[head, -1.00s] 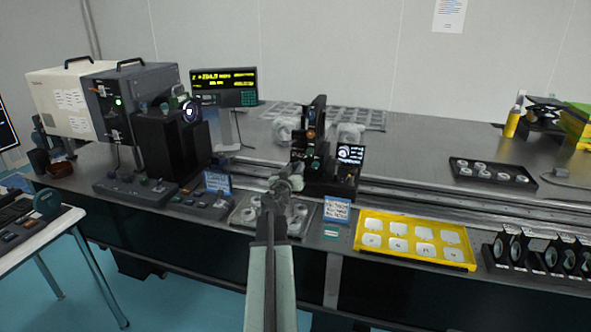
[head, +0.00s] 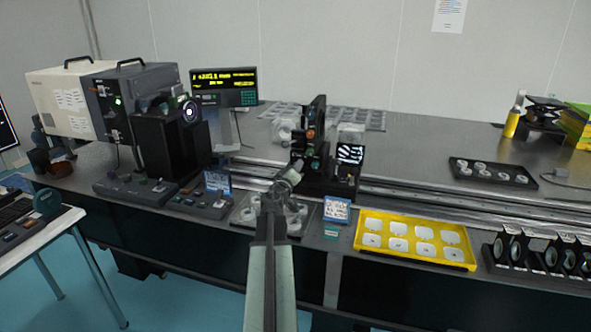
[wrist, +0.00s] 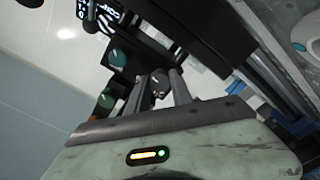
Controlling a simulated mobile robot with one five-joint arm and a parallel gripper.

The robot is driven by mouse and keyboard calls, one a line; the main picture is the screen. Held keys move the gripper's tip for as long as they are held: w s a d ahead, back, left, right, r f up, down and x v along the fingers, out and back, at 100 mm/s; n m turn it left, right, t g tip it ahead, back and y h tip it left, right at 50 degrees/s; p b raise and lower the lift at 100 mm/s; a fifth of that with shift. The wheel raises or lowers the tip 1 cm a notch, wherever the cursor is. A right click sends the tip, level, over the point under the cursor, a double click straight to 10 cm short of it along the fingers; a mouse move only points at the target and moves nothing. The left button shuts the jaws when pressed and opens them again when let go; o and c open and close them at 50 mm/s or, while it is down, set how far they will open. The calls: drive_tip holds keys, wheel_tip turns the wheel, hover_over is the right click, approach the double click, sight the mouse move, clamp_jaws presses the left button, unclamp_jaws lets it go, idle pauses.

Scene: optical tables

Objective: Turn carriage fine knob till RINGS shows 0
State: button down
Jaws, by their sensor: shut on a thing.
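The carriage (head: 318,150) stands on the rail, a dark upright mount with several small knobs. My gripper (head: 294,170) reaches its front lower left side. In the wrist view my gripper (wrist: 160,92) is shut on a small dark knob (wrist: 160,78), which appears to be the carriage fine knob; the fingers hide much of it. A readout display (head: 224,79) at the back left shows yellow text, too small to read surely. A small screen (head: 350,153) on the carriage shows slanted black and white stripes.
A yellow tray (head: 362,242) of pale square pieces lies right of my arm. Round pieces lie in a black tray (head: 493,181) farther right. A light-coloured instrument box (head: 65,100) with dark modules stands left. Teal-green knobs (wrist: 118,57) sit close beside my fingers.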

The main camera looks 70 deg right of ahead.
drive_tip(key=shift+s+n, duration=0.1)
drive_tip(key=shift+n, duration=0.5)
drive_tip(key=c, duration=1.1)
unclamp_jaws()
drive_tip(key=a, duration=0.8)
drive_tip(key=shift+s, duration=0.2)
